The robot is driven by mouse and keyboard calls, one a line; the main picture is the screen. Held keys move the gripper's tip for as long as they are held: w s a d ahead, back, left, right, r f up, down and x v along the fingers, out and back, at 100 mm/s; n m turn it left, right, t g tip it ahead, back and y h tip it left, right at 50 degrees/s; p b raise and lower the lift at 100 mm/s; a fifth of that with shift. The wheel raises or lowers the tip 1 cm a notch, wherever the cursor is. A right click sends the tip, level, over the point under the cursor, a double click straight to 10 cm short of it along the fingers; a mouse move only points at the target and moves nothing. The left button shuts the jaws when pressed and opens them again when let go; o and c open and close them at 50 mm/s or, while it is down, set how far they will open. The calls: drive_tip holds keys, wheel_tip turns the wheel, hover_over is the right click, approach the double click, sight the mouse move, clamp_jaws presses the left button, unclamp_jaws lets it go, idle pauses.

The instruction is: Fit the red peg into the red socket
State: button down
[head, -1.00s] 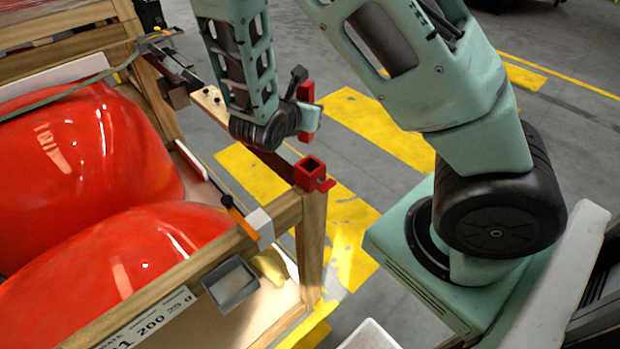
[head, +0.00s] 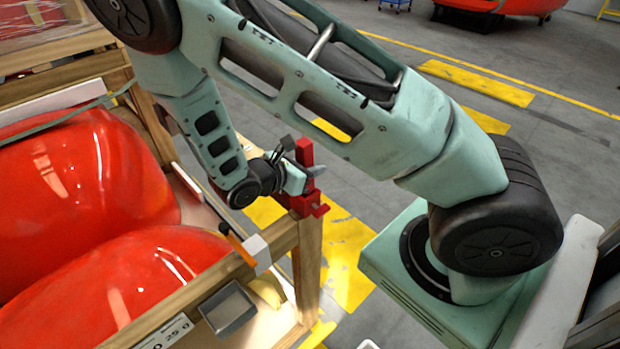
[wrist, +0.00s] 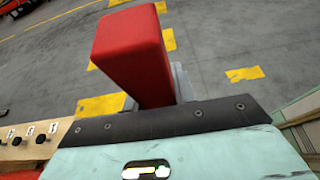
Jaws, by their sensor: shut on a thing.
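The red peg (head: 304,153) stands roughly upright in my gripper (head: 303,181), which is shut on it. In the wrist view the red peg (wrist: 133,50) rises large beyond the gripper's dark edge (wrist: 165,122). The red socket (head: 310,206) is fixed at the corner top of the wooden frame, right below the gripper. The peg's lower end lines up with the socket in the head view. The gripper and peg hide the socket's opening, so I cannot tell whether the peg's tip is inside. The socket does not show in the wrist view.
The wooden frame (head: 308,262) holds glossy red nosecones (head: 80,190) at the left. A grey tray (head: 229,309) and an orange-handled tool (head: 240,243) are near the corner.

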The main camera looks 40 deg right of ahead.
sight(305, 199)
wheel_tip(305, 199, down, 5)
drive_tip(key=shift+s+a+r+p, duration=0.1)
drive_tip(key=shift+a+p, duration=0.05)
drive_tip(key=shift+p, duration=0.15)
drive_tip(key=c, duration=1.1)
unclamp_jaws()
drive_tip(key=shift+r, duration=0.1)
